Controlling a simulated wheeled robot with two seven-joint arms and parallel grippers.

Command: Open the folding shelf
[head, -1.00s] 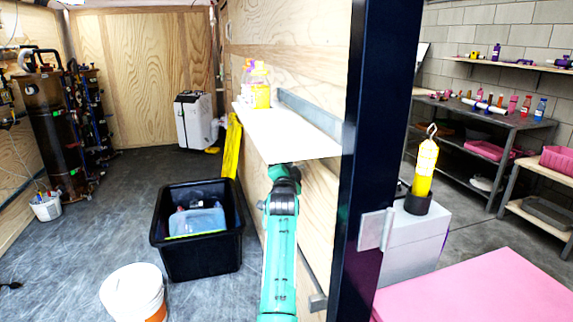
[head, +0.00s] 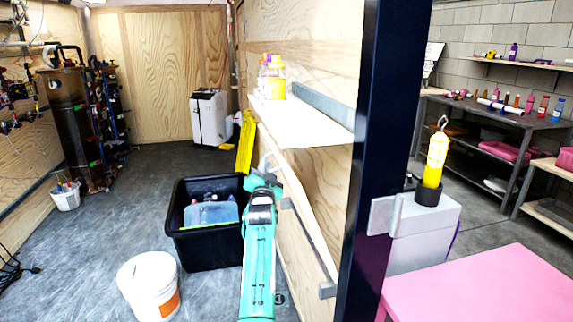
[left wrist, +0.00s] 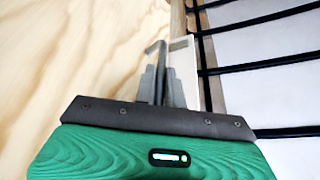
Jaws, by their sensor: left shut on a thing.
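The folding shelf (head: 312,232) is a thin white panel on the plywood wall, below a flat upper shelf. It slants out from the wall, and a grey bracket (head: 328,289) shows at its near lower end. My left gripper (head: 264,166), on the green arm, is at the far upper end of this panel. In the left wrist view, its grey fingers (left wrist: 162,75) are shut at a pale panel edge (left wrist: 186,72) beside the wood wall. The fingertips are small and partly hidden in the head view. My right gripper is not in view.
The white upper shelf (head: 300,123) carries bottles (head: 272,80). A black bin (head: 205,257) and a white bucket (head: 150,288) stand left of my arm. A dark post (head: 378,160) rises at the right. The floor further left is mostly clear.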

